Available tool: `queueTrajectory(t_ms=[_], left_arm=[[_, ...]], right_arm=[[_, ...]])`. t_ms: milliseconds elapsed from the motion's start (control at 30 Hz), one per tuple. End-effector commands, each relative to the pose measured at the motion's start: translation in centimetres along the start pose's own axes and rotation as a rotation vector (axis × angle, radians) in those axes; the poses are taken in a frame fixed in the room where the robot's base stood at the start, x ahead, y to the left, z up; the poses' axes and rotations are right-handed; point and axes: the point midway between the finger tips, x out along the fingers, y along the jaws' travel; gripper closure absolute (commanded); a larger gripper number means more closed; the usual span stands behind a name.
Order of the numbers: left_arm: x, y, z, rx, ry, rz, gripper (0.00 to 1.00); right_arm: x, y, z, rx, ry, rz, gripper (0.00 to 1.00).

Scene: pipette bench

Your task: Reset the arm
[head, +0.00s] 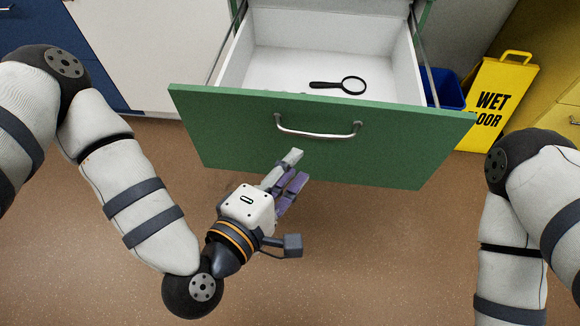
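My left gripper (291,172) hangs in front of the open green drawer (230,125), just below its metal handle (318,130). Its fingers point up and to the right toward the drawer front. In the picture they overlap the lower part of the front, and I cannot tell whether they touch it. I see no object between the fingers, but the angle hides how far apart they are. My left arm comes in from the left and bends at a low wrist. My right arm shows at the right edge, with its gripper out of view.
A black magnifying glass (352,85) lies inside the white drawer. A yellow wet floor sign (495,100) and a blue bin (446,90) stand right of the drawer. Blue and white cabinet fronts are at left. The brown floor (380,260) between my arms is clear.

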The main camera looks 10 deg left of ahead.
Motion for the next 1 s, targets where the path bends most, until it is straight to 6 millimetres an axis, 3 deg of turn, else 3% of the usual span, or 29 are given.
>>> queueTrajectory(t_ms=[467,567,667,700,800,900,1000], left_arm=[[-0.4,-0.1,0.1,0.005,-0.003,-0.006,0.70],[-1.8,-2.2,1.1,0.104,-0.065,-0.121,0.70],[-6.6,-7.5,2.3,0.353,-0.227,-0.404,0.70],[-9.6,-9.8,2.1,0.467,-0.308,-0.538,0.70],[-17.8,-13.7,0.0,0.704,-0.502,-0.847,0.70],[-25.1,-15.0,-3.0,0.849,-0.655,-1.093,0.70],[-30.1,-14.9,-5.3,0.916,-0.756,-1.259,0.70]], right_arm=[[-0.1,0.0,0.0,0.000,0.001,0.000,0.60],[-1.2,0.0,-0.1,0.001,0.021,-0.001,0.60],[-4.0,-0.1,-0.6,0.002,0.074,-0.004,0.60],[-5.3,-0.1,-0.8,0.003,0.102,-0.005,0.60],[-8.3,-0.1,-1.6,0.004,0.171,-0.008,0.60],[-10.8,-0.2,-2.3,0.005,0.231,-0.011,0.60],[-12.2,-0.2,-2.8,0.006,0.270,-0.013,0.60]])
